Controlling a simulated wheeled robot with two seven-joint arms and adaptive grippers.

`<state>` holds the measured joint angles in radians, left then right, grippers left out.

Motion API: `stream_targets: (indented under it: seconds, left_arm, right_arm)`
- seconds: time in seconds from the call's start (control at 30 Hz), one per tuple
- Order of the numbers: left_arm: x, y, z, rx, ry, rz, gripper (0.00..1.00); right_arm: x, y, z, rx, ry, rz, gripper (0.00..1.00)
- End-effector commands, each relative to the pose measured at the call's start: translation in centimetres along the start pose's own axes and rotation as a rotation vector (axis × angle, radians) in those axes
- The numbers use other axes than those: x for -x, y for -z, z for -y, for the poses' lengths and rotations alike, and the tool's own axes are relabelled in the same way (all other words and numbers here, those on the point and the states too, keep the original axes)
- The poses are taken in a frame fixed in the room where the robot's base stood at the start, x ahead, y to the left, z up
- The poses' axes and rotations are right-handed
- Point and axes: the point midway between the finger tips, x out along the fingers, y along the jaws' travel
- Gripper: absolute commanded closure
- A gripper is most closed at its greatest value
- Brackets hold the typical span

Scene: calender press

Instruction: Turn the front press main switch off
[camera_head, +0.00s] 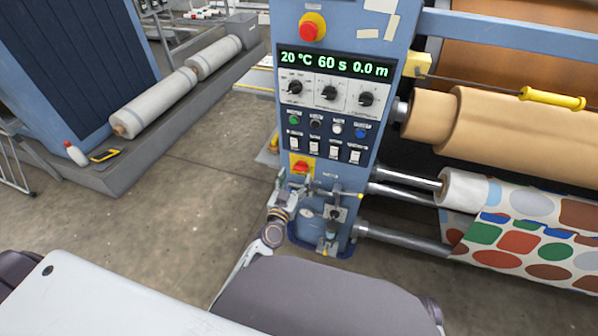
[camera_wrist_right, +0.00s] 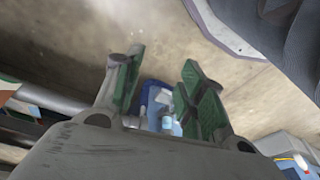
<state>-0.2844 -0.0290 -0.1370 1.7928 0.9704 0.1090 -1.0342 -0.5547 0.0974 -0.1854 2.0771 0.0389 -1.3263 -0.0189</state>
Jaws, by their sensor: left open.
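The front press main switch (camera_head: 301,168) is a red knob on a yellow plate, low on the blue press panel (camera_head: 286,103) in the head view. Its turn position is too small to tell. The panel display (camera_head: 333,65) is lit and reads 20 °C, 60 s, 0.0 m. In the right wrist view my right gripper (camera_wrist_right: 156,75) is open and empty, its green-padded fingers apart above the floor.
A red emergency button (camera_head: 312,27), dials, push buttons and rocker switches sit higher on the panel. Rollers with patterned fabric (camera_head: 530,230) are at the right. Concrete floor (camera_head: 180,180) is clear at the left.

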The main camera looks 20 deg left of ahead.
Motion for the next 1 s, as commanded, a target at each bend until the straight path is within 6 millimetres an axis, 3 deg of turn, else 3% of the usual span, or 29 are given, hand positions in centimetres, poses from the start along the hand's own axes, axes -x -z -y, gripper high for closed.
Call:
stream_targets:
  seconds: [0.5, 1.0]
  left_arm:
    - [-4.0, 0.1, 0.0, 0.001, 0.000, -0.001, 0.32]
    - [-4.4, 0.0, 0.0, 0.001, -0.001, 0.000, 0.35]
  right_arm:
    - [0.6, 0.3, 0.2, 0.001, 0.004, -0.016, 0.60]
    - [0.8, 0.0, 0.3, 0.001, 0.006, -0.015, 0.60]
